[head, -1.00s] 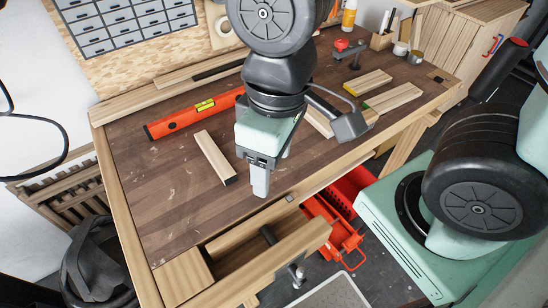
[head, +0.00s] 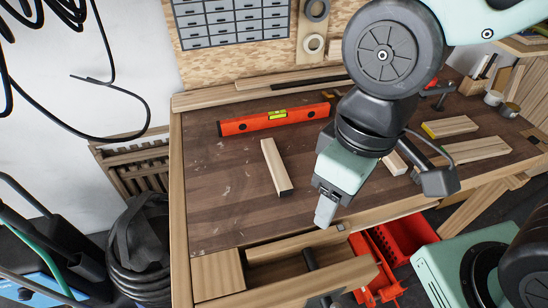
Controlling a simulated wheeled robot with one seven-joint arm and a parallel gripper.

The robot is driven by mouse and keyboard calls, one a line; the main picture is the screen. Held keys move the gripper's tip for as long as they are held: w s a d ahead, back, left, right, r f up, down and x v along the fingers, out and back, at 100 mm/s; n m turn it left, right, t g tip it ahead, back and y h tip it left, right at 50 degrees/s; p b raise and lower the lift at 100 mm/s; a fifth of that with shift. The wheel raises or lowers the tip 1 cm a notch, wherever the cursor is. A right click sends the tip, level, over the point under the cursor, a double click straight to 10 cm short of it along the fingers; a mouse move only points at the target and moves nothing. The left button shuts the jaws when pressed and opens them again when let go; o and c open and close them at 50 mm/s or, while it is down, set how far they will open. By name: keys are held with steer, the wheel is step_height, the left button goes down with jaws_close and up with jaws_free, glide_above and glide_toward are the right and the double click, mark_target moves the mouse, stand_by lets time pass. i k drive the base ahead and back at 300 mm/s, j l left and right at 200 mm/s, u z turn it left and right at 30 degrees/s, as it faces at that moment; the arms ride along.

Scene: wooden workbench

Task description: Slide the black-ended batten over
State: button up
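The black-ended batten (head: 275,165) is a short light-wood stick lying flat on the workbench (head: 225,205), left of centre. Its black end (head: 286,192) points toward the bench's front edge. My gripper (head: 325,212) points down over the front part of the bench, to the right of the batten's black end and apart from it. The fingers show nearly side-on as one grey shape, so I cannot see a gap between them. Nothing shows held in them.
An orange spirit level (head: 275,119) lies behind the batten. Other wood pieces, one yellow-ended (head: 449,127), lie at the right. An open drawer (head: 290,270) juts out at the front, beside a red crate (head: 410,236). The bench left of the batten is clear.

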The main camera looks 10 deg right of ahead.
mark_target(283, 186)
steer(key=j+u, duration=0.15)
steer(key=j, duration=0.7)
steer(key=i+j+u, duration=0.1)
steer(key=j, duration=0.75)
steer(key=i+j, duration=0.05)
